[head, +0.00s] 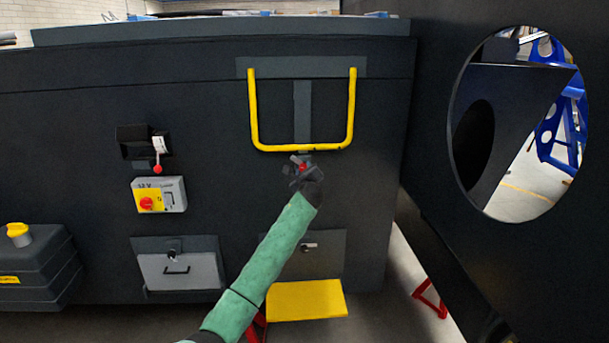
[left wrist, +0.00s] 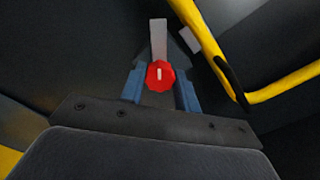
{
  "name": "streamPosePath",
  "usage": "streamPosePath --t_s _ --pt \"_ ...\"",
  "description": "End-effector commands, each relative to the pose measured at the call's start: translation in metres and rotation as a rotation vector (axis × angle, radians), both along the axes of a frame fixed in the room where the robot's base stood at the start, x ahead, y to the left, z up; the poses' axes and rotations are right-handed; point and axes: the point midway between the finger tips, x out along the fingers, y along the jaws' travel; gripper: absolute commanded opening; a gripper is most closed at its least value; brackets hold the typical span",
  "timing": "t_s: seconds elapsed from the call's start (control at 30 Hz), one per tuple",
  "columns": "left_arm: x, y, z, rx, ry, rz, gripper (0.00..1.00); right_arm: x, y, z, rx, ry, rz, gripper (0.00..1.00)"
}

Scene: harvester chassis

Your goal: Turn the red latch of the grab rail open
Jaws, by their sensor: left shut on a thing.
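The red latch (head: 303,167) sits just below the bottom bar of the yellow grab rail (head: 255,110), on the dark chassis wall. My left gripper (head: 299,169) is at the latch, partly covering it in the head view. In the left wrist view the latch (left wrist: 160,76) is a red scalloped knob with a small pale mark, between the two blue fingers of my left gripper (left wrist: 160,88). The gripper is shut on it. A pale grey strip rises behind the knob. The grab rail (left wrist: 208,45) runs past at upper right. My right gripper is not in view.
Left of my arm are a small red-tipped lever (head: 158,152), a yellow-grey switch box (head: 159,195) and a grey hatch (head: 180,271). A yellow step (head: 306,300) lies below. A dark panel with a round opening (head: 575,230) stands at right.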

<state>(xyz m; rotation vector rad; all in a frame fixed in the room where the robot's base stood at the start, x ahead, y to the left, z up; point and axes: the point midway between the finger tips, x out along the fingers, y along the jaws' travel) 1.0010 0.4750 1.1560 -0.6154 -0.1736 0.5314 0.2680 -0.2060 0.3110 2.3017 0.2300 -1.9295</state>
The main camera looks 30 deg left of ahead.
Motion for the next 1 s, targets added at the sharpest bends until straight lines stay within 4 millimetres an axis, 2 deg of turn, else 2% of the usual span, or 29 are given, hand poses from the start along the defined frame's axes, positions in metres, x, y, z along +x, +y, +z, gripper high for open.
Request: streamPosePath --t_s 0.27,0.7,1.0 --pt "0.000 0.000 -0.004 -0.222 -0.136 0.000 0.09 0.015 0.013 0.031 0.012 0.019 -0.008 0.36" --pt "0.000 0.000 -0.003 -0.498 -0.305 0.001 0.09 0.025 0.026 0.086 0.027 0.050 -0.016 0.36" --pt "0.000 0.000 -0.003 -0.578 -0.352 0.001 0.09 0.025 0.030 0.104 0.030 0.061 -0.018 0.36"
